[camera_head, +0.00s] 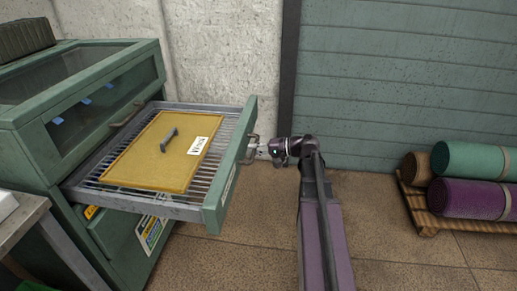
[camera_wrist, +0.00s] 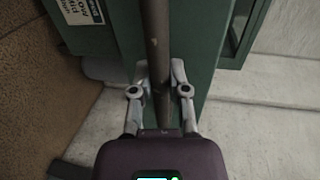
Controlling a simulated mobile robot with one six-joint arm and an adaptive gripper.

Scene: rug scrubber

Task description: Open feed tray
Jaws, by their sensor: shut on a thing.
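The feed tray (camera_head: 218,172) is a drawer with a green front and a grey wire-grid floor. It is pulled well out of the green machine (camera_head: 80,105) toward the right. A yellow panel (camera_head: 150,165) with a small dark handle and a white label lies in it. My gripper (camera_head: 259,149) is at the tray's front on the right side, shut on the tray handle (camera_head: 250,149). In the wrist view, the fingers of my gripper (camera_wrist: 160,82) stand on both sides of the dark handle bar (camera_wrist: 157,40), with the green front behind it.
Rolled rugs, teal (camera_head: 470,160), purple (camera_head: 468,198) and brown, lie on a wooden pallet (camera_head: 425,215) at the right. A grey table (camera_head: 25,215) stands at the lower left. The wall is close behind my gripper; the floor (camera_head: 240,255) in front of the tray is clear.

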